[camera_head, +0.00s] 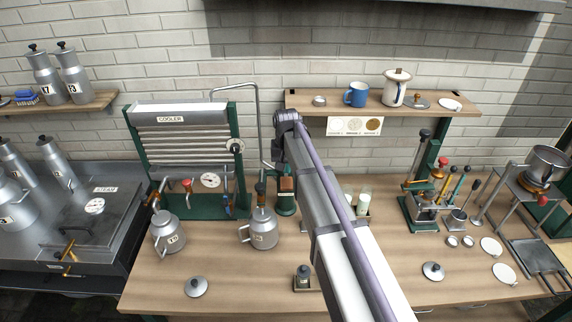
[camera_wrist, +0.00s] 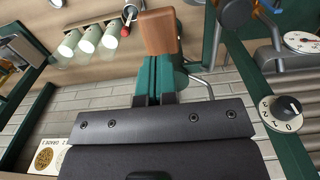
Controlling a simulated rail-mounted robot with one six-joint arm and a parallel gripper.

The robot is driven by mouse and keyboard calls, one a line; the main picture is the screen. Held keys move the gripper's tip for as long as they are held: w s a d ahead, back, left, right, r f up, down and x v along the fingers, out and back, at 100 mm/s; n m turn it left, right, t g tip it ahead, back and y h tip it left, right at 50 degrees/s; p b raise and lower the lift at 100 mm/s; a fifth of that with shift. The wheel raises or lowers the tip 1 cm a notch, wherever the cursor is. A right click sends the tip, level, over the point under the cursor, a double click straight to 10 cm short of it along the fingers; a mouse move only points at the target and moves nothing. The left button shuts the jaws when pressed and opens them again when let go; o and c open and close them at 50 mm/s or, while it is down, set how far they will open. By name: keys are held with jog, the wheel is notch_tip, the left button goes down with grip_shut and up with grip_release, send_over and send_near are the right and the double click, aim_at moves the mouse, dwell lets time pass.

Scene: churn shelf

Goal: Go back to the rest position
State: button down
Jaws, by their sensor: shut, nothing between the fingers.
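My gripper (camera_wrist: 154,99) shows in the wrist view as a dark plate across the bottom with its short fingers at the upper edge. It is shut and holds nothing. In the head view my arm reaches up from the bottom right, and its links hide most of the gripper. A green piece with a wooden block (camera_wrist: 160,32) lies just beyond the gripper in the wrist view. The wooden block also shows beside my arm in the head view (camera_head: 286,188). I cannot tell whether the gripper touches it.
The cooler (camera_head: 185,150) stands left of my arm, with two metal jugs (camera_head: 168,236) (camera_head: 263,235) before it. Pale glasses (camera_head: 364,202) stand close on the right. The wall shelf (camera_head: 440,103) holds a blue mug (camera_head: 357,95) and a white pot (camera_head: 396,90).

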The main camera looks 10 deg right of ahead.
notch_tip(320, 180, up, 3)
jog(key=shift+f+p, duration=0.1)
jog(key=shift+p, duration=0.75)
jog(key=shift+f, duration=0.15)
jog(key=s+f+n+b, duration=0.1)
jog(key=s+f+b, duration=0.8)
jog(key=s, duration=0.4)
jog(key=s+f+n+b, duration=0.1)
jog(key=s+f+b, duration=0.8)
jog(key=s, duration=0.4)
jog(key=shift+s+f+b, duration=0.15)
jog(key=shift+s+b, duration=0.15)
jog(key=shift+s, duration=0.05)
